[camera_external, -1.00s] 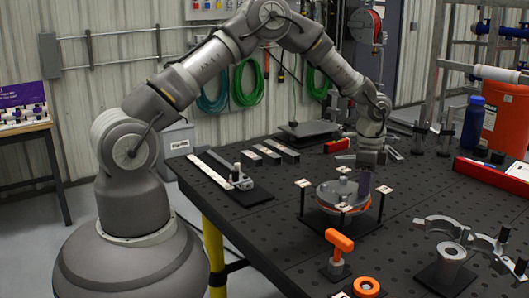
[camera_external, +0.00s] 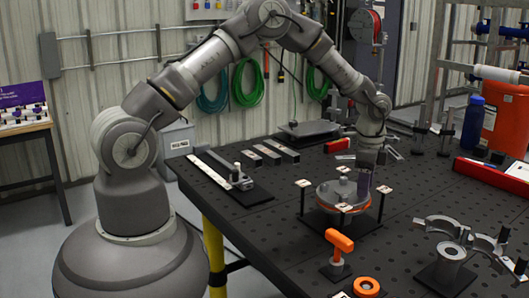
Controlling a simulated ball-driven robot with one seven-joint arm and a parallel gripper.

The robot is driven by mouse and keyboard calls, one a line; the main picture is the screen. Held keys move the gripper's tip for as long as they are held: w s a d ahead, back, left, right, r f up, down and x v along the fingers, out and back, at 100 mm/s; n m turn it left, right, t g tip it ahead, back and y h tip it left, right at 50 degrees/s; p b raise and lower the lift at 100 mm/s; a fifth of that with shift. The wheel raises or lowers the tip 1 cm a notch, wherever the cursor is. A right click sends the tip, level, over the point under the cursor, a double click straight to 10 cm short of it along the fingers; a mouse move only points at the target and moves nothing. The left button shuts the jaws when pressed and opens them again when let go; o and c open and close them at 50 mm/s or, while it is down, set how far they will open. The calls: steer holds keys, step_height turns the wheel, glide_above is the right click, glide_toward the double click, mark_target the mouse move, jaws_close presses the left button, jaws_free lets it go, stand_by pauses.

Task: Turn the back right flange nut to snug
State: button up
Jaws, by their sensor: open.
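A round grey flange (camera_external: 338,190) with an orange lower ring (camera_external: 331,206) sits on a black base plate (camera_external: 317,220) near the table's middle. Small white labelled tags on posts stand around it, one at the left (camera_external: 303,183), one at the front (camera_external: 344,207) and one at the right (camera_external: 385,189). My gripper (camera_external: 363,192) points down at the flange's back right edge. Its fingers are small here and partly blend with the flange. The back right flange nut cannot be made out; the gripper covers that spot. Contact with the nut cannot be told.
A grey clamp stand (camera_external: 447,262) is at the front right. Metal bars (camera_external: 267,154) lie at the back left.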

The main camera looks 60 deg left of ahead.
step_height(320, 180, up, 8)
steer(key=shift+f+p, duration=0.1)
steer(key=shift+p, duration=0.55)
